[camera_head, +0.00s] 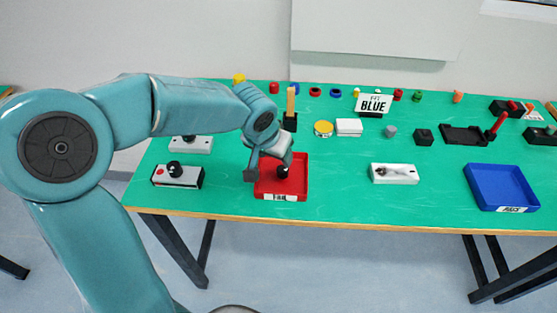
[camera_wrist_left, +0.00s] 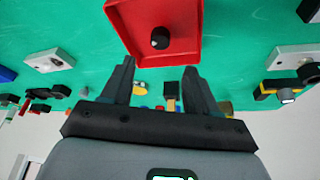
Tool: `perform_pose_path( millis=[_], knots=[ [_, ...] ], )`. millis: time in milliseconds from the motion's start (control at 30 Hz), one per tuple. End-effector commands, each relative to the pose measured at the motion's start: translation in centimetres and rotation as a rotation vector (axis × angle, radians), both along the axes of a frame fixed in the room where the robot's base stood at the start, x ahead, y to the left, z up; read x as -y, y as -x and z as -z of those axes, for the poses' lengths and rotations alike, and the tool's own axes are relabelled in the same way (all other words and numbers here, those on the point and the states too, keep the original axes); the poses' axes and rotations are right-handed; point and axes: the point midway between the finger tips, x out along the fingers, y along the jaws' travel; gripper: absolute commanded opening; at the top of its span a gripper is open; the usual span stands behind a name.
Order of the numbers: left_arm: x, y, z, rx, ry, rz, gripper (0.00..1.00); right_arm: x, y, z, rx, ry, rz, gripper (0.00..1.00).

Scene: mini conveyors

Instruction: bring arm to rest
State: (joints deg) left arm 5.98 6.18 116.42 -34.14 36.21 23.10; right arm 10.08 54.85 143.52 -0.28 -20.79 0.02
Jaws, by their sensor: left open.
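My left arm (camera_head: 195,105) reaches in from the left of the head view, and its gripper (camera_head: 266,172) hangs over the left part of the red FAIL tray (camera_head: 300,190). In the left wrist view the gripper (camera_wrist_left: 159,68) has its two dark fingers spread with nothing between them. The red tray (camera_wrist_left: 187,15) lies beyond the fingertips. A small black round-topped piece (camera_wrist_left: 160,40) is in the tray, apart from the fingers; it also shows in the head view (camera_head: 283,172). My right gripper is not in view.
A white switch box (camera_head: 394,174) and a blue tray (camera_head: 500,187) are to the right.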

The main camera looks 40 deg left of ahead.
Motion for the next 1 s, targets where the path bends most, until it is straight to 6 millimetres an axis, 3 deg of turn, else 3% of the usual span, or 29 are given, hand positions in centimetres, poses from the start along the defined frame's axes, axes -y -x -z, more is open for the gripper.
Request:
perform_pose_path(
  millis=[200, 1000],
  knots=[
    [0.1, 0.7, -1.8, 0.0, 0.001, 0.0, 0.59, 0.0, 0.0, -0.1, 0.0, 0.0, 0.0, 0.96],
    [0.1, 1.0, -1.8, -0.001, 0.001, -0.001, 0.59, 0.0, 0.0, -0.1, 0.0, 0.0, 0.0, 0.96]
  ],
)
